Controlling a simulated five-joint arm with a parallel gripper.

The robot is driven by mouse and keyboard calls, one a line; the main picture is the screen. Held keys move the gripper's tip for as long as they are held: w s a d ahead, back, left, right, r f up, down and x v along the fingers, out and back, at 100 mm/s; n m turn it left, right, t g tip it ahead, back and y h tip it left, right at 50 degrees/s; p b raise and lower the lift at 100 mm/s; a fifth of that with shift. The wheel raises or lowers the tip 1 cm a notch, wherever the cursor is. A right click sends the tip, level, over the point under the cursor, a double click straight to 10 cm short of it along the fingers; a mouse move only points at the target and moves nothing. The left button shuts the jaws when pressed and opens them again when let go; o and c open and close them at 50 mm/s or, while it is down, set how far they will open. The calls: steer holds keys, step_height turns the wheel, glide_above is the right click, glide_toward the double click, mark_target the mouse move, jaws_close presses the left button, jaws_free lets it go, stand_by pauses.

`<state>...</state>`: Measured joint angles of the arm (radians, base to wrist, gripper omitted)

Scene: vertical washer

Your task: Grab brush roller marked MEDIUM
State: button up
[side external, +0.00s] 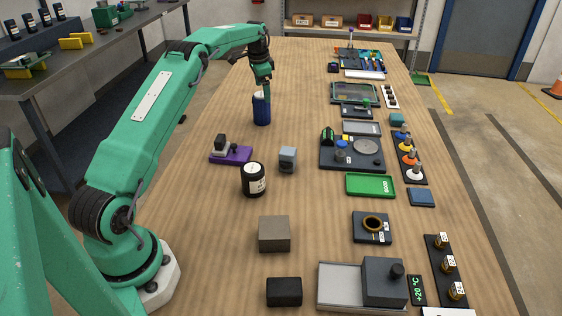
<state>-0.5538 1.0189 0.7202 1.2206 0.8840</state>
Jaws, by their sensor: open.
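No marking that reads MEDIUM is legible, so I cannot tell which thing is that brush roller. My gripper (264,88) is open and points down at the far left part of the table, right at the top of an upright dark blue cylinder (262,112). I cannot tell whether it touches the cylinder. Several upright pieces with blue, orange and white parts (408,157) stand in a row on a dark strip at the right. Several brass-coloured pieces with small white tags (448,263) stand on another dark strip at the near right.
A black jar with a white label (253,180), a grey block (287,160) and a purple-based fixture (231,154) stand nearer on the wooden table (310,85). A green tray (370,186) and a dark station with a round plate (352,153) lie right of centre.

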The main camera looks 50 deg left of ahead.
mark_target(263, 99)
steer(key=shift+f, duration=0.3)
steer(key=shift+w+a+f, duration=0.1)
steer(key=shift+f, duration=0.75)
steer(key=shift+w+a+f, duration=0.15)
steer(key=shift+f, duration=0.65)
steer(key=shift+w+a+f, duration=0.1)
steer(key=shift+f, duration=0.75)
steer(key=c, duration=1.3)
